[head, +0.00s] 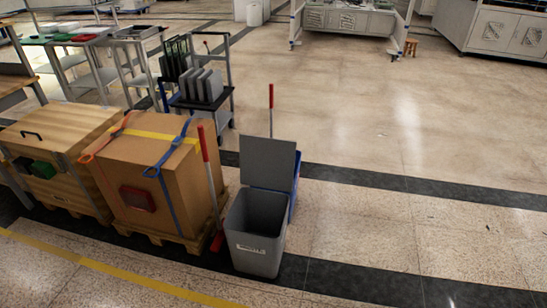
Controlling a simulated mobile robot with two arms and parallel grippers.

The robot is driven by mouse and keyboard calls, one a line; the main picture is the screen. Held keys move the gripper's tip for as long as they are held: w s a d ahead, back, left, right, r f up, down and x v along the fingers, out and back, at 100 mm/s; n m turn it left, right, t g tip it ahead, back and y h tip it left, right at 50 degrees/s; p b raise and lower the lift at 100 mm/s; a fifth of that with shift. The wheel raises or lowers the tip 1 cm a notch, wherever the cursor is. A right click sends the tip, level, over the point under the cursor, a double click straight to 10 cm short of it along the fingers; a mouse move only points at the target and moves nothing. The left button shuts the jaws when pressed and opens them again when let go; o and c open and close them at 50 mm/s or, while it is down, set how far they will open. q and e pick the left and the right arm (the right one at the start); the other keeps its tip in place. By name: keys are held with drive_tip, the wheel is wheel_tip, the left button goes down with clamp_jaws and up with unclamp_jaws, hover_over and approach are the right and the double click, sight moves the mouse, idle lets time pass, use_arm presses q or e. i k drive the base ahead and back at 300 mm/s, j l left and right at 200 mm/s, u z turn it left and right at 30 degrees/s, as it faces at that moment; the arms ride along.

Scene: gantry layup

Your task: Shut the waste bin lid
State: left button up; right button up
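The grey waste bin (257,241) stands upright on the floor, a little below the middle of the head view, with a small label on its front. Its lid (268,162) is open and stands up steeply at the back of the bin. The inside of the bin looks dark, and I cannot see its bottom. Neither of my grippers is in view.
A strapped cardboard box (170,180) on a pallet stands close left of the bin, with a red-handled tool leaning by it. A blue bin (295,190) is partly hidden behind the lid. The floor (400,245) to the right is clear.

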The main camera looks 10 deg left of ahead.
sight(266, 162)
drive_tip(key=i+l+z, duration=0.4)
drive_tip(key=i+z, duration=0.15)
drive_tip(key=i, duration=0.2)
drive_tip(key=i+l+z, duration=0.1)
drive_tip(key=i+z, duration=0.2)
drive_tip(key=i, duration=0.15)
drive_tip(key=i+u, duration=0.2)
drive_tip(key=i, duration=0.35)
drive_tip(key=i+l+u, duration=0.2)
drive_tip(key=i, duration=0.35)
drive_tip(key=i+u, duration=0.3)
drive_tip(key=u, duration=0.2)
drive_tip(key=i+u, duration=0.3)
drive_tip(key=u, duration=0.2)
drive_tip(key=i+l+u, duration=0.25)
drive_tip(key=u, duration=0.25)
drive_tip(key=i+l+u, duration=0.3)
drive_tip(key=u, duration=0.2)
drive_tip(key=i+l+u, duration=0.2)
drive_tip(key=l+u, duration=0.15)
drive_tip(key=u, duration=0.15)
